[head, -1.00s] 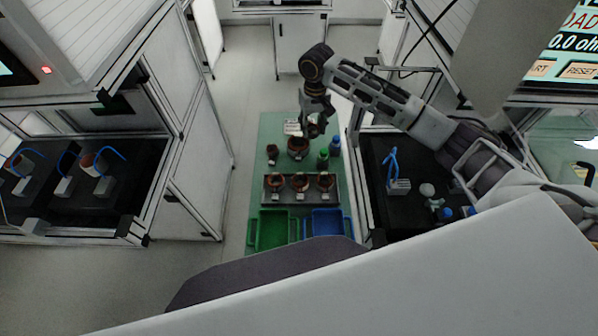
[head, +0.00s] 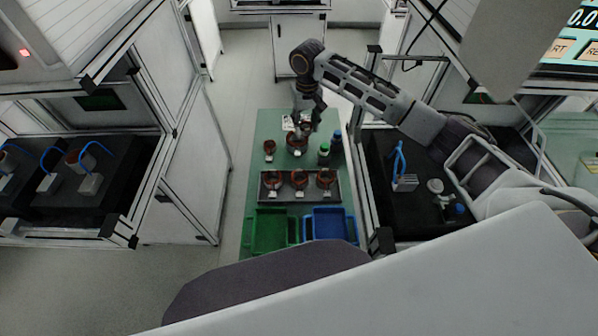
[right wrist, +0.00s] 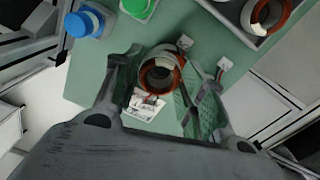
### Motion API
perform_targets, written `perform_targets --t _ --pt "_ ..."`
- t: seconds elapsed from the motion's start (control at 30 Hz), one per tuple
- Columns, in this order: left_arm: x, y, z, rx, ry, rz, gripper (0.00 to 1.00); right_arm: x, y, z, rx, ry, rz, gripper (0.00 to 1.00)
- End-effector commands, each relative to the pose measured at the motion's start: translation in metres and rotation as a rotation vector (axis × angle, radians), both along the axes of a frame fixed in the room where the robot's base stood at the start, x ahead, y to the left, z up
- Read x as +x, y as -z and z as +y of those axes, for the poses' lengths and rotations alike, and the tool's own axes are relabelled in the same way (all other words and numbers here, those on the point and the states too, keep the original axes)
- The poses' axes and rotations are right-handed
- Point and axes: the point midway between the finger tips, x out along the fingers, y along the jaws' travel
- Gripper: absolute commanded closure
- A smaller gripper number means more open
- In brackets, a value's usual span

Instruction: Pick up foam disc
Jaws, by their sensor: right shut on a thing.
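I cannot make out a foam disc in either view. On the green table, a copper-wound ring (head: 297,145) with a pale inner rim stands behind the tray. My right gripper (head: 305,118) is over it, pointing down. In the right wrist view, the same ring (right wrist: 159,74) lies between the two fingers of my right gripper (right wrist: 172,70). The gripper seems shut on this ring, though the contact is not clear. My left gripper is not in view.
A grey tray (head: 284,199) holds three wound rings. A green bin (head: 252,231) and a blue bin (head: 349,229) are nearer. A green-capped bottle (head: 324,153) and a blue-capped bottle (head: 337,140) stand right of the ring. Benches with fixtures flank the table.

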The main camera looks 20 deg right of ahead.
Motion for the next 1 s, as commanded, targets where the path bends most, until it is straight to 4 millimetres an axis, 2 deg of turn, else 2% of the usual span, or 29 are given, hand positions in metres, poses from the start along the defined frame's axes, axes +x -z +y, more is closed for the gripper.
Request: perform_targets --t 0.03,0.23,1.0 --pt "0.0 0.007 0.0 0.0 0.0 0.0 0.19 0.007 0.0 0.0 0.001 0.014 -0.002 0.86" --pt "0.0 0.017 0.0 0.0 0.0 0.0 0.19 0.031 -0.007 -0.013 0.001 0.049 0.0 0.86" --pt "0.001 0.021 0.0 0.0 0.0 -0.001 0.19 0.049 -0.011 -0.042 0.0 -0.457 0.0 0.86"
